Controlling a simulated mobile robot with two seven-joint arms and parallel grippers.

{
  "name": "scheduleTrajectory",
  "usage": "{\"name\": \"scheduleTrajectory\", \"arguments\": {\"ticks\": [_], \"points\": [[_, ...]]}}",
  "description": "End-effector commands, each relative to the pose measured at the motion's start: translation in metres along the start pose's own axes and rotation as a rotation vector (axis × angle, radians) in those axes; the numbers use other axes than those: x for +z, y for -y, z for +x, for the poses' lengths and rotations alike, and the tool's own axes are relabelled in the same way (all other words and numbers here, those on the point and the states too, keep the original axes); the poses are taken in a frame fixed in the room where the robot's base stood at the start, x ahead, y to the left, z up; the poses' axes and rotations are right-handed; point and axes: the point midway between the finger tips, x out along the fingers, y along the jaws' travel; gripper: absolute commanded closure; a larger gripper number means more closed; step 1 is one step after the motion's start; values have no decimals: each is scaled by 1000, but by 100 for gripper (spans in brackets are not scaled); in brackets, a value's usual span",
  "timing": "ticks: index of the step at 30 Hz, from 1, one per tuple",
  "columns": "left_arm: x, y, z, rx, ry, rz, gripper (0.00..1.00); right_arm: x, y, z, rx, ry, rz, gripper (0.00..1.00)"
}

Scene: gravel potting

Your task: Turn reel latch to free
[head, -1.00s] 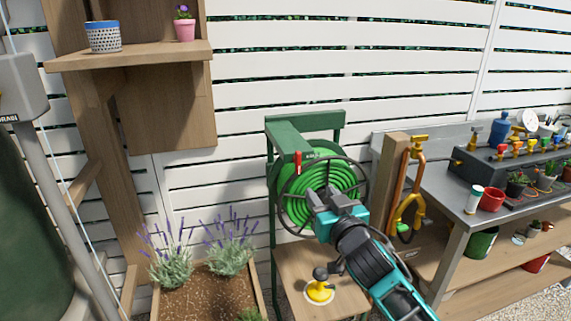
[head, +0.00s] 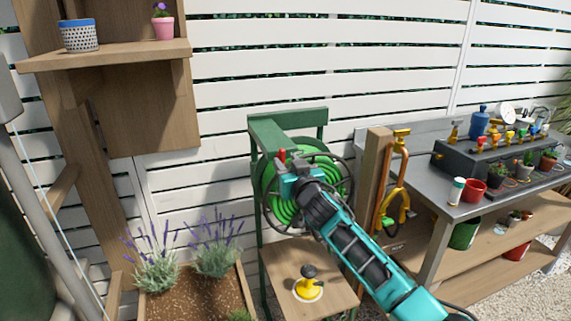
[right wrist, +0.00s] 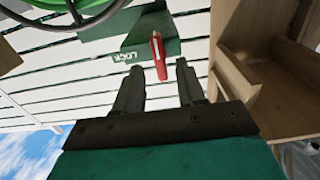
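The green hose reel (head: 322,190) hangs in a dark green frame (head: 287,118) by the white fence. Its red latch (head: 282,155) sticks up at the reel's upper left, just beyond my right gripper (head: 284,168). In the right wrist view the red latch lever (right wrist: 158,56) stands on a green plate (right wrist: 150,36) lettered "LOCK". My right gripper (right wrist: 158,78) is open there, its two dark fingers apart. The latch's lower end shows between the fingertips, and I cannot tell whether they touch it. My left gripper is not in view.
A wooden stool-like shelf below the reel holds a yellow and black fitting (head: 308,286). A lavender planter (head: 243,285) stands at left. A wooden post (head: 374,175) and a grey bench (head: 450,207) with pots and taps stand at right.

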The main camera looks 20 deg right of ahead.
Motion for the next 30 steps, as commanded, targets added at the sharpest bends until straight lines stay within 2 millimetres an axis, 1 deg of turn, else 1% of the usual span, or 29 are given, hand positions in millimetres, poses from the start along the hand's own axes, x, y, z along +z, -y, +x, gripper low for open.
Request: {"name": "scheduleTrajectory", "arguments": {"ticks": [1, 6, 17, 27, 29, 30], "points": [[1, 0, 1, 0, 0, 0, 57, 0, 1, 5, 0, -1, 0, 61], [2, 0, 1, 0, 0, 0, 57, 0, 1, 14, -1, 1, 1, 61], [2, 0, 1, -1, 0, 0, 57, 0, 1, 17, -2, 0, 1, 62], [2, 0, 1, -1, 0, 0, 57, 0, 1, 17, -1, 1, 0, 94], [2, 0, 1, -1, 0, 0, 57, 0, 1, 17, -1, 1, 0, 100], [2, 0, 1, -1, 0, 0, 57, 0, 1, 17, -1, 1, 0, 100]]}}
